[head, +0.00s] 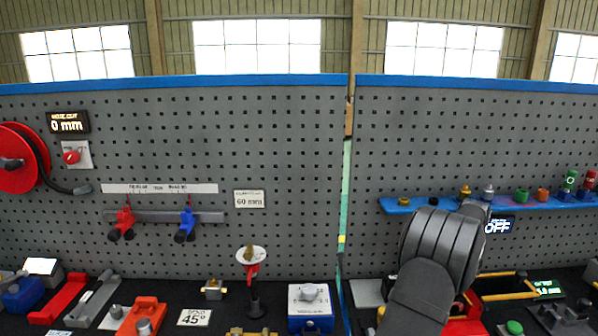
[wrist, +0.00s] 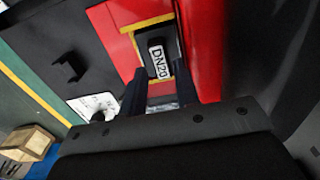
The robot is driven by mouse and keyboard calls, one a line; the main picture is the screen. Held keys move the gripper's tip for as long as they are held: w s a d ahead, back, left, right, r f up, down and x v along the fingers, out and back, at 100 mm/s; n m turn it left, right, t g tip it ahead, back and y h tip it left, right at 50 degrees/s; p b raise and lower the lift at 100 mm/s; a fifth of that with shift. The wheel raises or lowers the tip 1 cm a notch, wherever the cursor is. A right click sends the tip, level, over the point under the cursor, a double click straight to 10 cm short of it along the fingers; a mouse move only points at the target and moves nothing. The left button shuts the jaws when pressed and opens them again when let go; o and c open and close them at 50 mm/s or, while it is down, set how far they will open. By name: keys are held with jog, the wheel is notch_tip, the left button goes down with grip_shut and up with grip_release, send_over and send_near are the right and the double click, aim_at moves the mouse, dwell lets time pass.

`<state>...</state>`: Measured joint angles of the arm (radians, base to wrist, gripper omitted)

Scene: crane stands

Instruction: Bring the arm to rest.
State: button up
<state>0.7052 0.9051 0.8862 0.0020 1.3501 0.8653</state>
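My gripper (wrist: 160,88) shows in the wrist view. Its two dark fingers stand apart, with nothing clearly held between them. Beyond the fingertips is a red fixture (wrist: 205,45) with a dark, yellow-edged recess and a white "DN20" label (wrist: 157,58). I cannot tell whether the fingers touch it. In the head view my dark arm rises at the right over the bench and hides part of it. My gripper cannot be made out there.
A blue shelf (head: 398,206) with small coloured fittings is on the pegboard (head: 290,140) behind my arm. The bench holds a blue-white box (head: 309,300), an orange block (head: 140,318) and a small stand (head: 254,306). A wooden box (wrist: 28,143) shows in the wrist view.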

notch_tip(320, 180, down, 3)
jog(key=shift+r, duration=2.05)
jog(key=shift+f, duration=0.1)
